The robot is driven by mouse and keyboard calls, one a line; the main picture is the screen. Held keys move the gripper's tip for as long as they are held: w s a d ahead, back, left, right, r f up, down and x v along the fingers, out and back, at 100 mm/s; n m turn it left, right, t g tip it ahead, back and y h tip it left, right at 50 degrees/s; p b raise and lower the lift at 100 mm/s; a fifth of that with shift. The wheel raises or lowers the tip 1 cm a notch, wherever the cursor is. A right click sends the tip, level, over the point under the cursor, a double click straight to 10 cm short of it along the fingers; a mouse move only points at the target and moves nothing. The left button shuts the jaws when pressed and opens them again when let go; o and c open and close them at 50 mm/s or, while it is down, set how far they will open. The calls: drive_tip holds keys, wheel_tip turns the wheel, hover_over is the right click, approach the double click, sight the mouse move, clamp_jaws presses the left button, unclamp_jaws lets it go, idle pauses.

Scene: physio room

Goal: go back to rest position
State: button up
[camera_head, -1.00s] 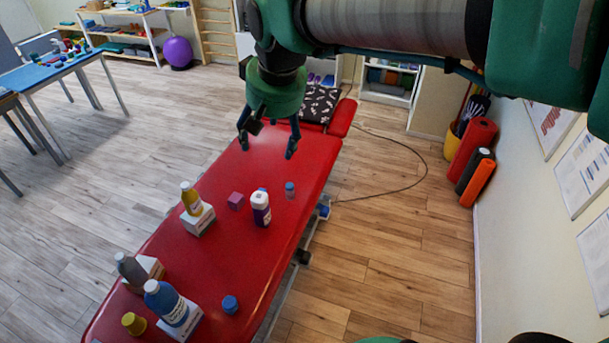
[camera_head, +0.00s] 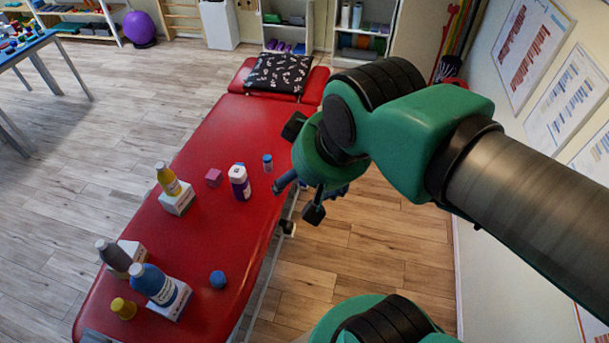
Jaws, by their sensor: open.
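My gripper (camera_head: 297,200) hangs at the right edge of the red treatment table (camera_head: 236,137), its fingers apart and nothing between them. My green and grey arm reaches in from the right side of the view. The nearest item to the gripper is a small blue-capped vial (camera_head: 267,163) on the table, to its left and apart from it. A white bottle with a purple label (camera_head: 240,182) stands a little farther left.

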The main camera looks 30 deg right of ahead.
drive_tip(key=shift+f, duration=0.1)
idle(0.3)
wheel_tip(320, 180, down, 8)
drive_tip(key=b, duration=0.8)
